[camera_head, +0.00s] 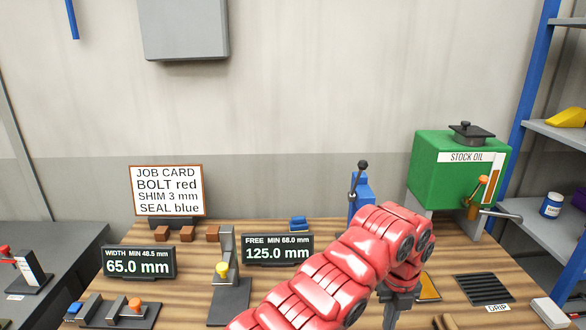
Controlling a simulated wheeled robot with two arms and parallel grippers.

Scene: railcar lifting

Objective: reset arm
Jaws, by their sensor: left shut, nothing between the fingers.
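My red left arm reaches in from the bottom and bends down at the wrist over the right half of the workbench (125,245). My left gripper (391,318) hangs below the wrist, pointing down, shut and empty. Its tips are near or past the lower picture edge, so I cannot tell how close they are to the bench. My right gripper is not in view.
The job card (167,191), two displays (139,263) (278,249) and a yellow-knobbed fixture (223,280) stand on the left. A blue lever device (361,190) is behind my wrist. A green stock oil tank (440,170) and drip grate (482,288) are at right.

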